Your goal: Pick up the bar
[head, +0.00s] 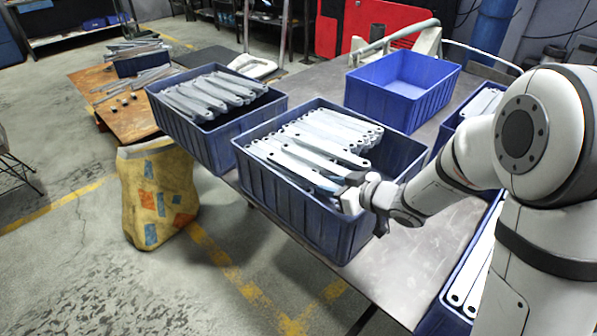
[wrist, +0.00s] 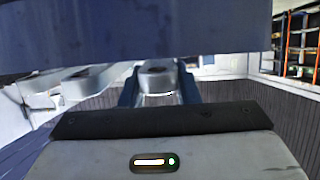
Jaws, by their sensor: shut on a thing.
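The bar (head: 305,160) is a long, pale grey galvanized piece with a hole near its end. It lies at a slant over the other bars in the middle blue bin (head: 300,220). My gripper (head: 350,183) is at the bar's near right end, inside the bin's rim. In the wrist view the bar's rounded end (wrist: 157,78) shows between the two blue fingers of my gripper (wrist: 158,88), which is shut on it. The rest of the bar is hidden there. I cannot tell whether the bar is clear of the pile.
A bin of bars (head: 190,135) stands to the left, and an empty blue bin (head: 385,102) stands behind. More bins line the right side of the metal table (head: 400,270). In the wrist view, a dark blue wall (wrist: 120,45) crosses the top, close by.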

